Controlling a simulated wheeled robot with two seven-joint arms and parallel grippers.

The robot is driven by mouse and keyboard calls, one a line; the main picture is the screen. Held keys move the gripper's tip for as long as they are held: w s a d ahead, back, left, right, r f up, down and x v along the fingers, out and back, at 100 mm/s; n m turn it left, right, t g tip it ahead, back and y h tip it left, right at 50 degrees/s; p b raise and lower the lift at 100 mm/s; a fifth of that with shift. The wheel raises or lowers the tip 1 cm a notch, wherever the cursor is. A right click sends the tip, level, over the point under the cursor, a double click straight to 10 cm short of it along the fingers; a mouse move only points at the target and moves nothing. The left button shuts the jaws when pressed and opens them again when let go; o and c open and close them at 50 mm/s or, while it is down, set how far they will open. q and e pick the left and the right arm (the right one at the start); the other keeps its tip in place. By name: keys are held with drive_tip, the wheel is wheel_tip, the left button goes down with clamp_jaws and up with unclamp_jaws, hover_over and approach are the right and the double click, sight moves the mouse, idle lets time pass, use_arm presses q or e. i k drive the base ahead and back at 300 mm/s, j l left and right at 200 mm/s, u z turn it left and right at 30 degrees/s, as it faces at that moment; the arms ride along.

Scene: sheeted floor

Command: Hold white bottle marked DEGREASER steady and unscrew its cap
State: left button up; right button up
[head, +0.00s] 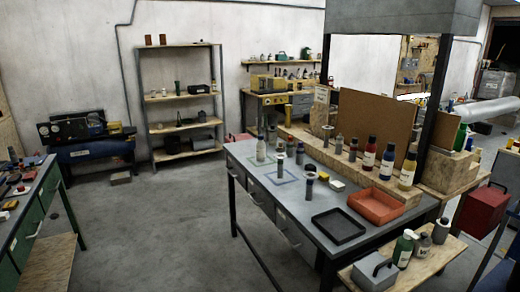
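Neither of my grippers is in view. A pale bottle (261,149) stands upright near the far left end of the grey workbench (290,215); it looks closest to white, but no lettering can be read. A bottle with white and dark blue parts (387,162) stands upright at the bench's right side, between a red bottle (369,155) and a yellow bottle (407,171), each with a pale label. Which one is marked DEGREASER cannot be told at this size. The bottles appear capped.
A black tray (338,228) and an orange bin (376,206) take up the bench's near part. A low wooden shelf (425,265) with a green bottle (403,250) stands at the near right. A green bench (38,215) is at left. The floor between is clear.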

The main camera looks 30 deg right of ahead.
sight(261, 146)
drive_tip(key=i+z, duration=0.2)
drive_tip(key=z, duration=0.2)
drive_tip(key=i+z, duration=0.15)
drive_tip(key=z, duration=0.25)
drive_tip(key=i+j+z, duration=0.15)
drive_tip(key=z, duration=0.25)
drive_tip(key=i+j+z, duration=0.1)
drive_tip(key=i+j, duration=0.15)
drive_tip(key=i+j+z, duration=0.15)
drive_tip(key=j, duration=0.25)
drive_tip(key=i+j+z, duration=0.1)
drive_tip(key=i+j, duration=0.25)
drive_tip(key=i+j+z, duration=0.1)
drive_tip(key=j, duration=0.3)
drive_tip(key=i+j+z, duration=0.15)
drive_tip(key=i+j, duration=0.15)
drive_tip(key=j, duration=0.1)
